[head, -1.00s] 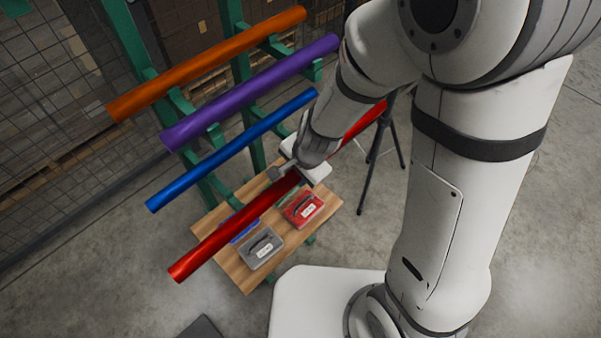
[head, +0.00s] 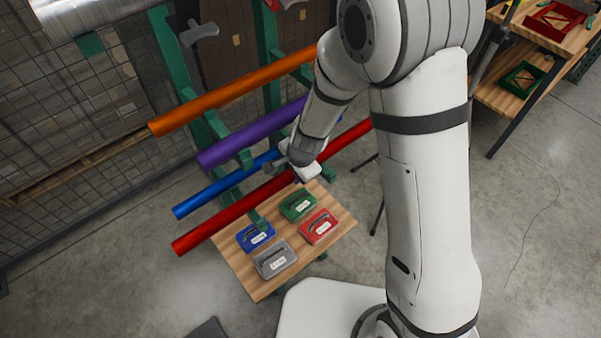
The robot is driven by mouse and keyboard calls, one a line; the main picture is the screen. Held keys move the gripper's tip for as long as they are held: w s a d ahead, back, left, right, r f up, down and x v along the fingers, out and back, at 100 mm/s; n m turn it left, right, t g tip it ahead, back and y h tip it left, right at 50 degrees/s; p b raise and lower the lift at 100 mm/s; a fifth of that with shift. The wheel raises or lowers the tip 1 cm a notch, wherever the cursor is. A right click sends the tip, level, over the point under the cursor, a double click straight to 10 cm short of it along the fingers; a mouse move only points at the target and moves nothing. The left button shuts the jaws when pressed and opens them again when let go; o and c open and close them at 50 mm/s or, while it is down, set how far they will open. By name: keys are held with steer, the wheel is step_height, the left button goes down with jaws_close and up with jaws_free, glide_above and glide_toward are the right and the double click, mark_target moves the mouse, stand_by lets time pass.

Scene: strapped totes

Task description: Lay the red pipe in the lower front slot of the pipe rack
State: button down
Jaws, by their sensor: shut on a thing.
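The red pipe (head: 215,223) runs on a slant from lower left to the right, where my arm hides part of it. My gripper (head: 291,171) is shut on it near its middle. The green pipe rack (head: 176,66) stands behind, with arms sticking out. The red pipe lies just in front of and below the blue pipe (head: 205,197). A low rack arm's tip (head: 259,221) shows on the near side of the red pipe; I cannot tell whether they touch.
A purple pipe (head: 232,148) and an orange pipe (head: 205,107) lie higher on the rack. A wooden table (head: 252,283) below holds several small cases. A thin dark stand (head: 377,205) is to the right. Mesh fencing (head: 70,120) is behind.

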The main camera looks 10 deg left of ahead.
step_height(320, 180, down, 7)
steer(key=b, duration=0.6)
steer(key=shift+b, duration=0.35)
steer(key=c, duration=0.9)
jaws_free()
steer(key=shift+o, duration=0.2)
steer(key=shift+d, duration=0.1)
steer(key=p+v, duration=0.4)
steer(key=v, duration=0.3)
steer(key=shift+r, duration=0.35)
steer(key=shift+s, duration=0.1)
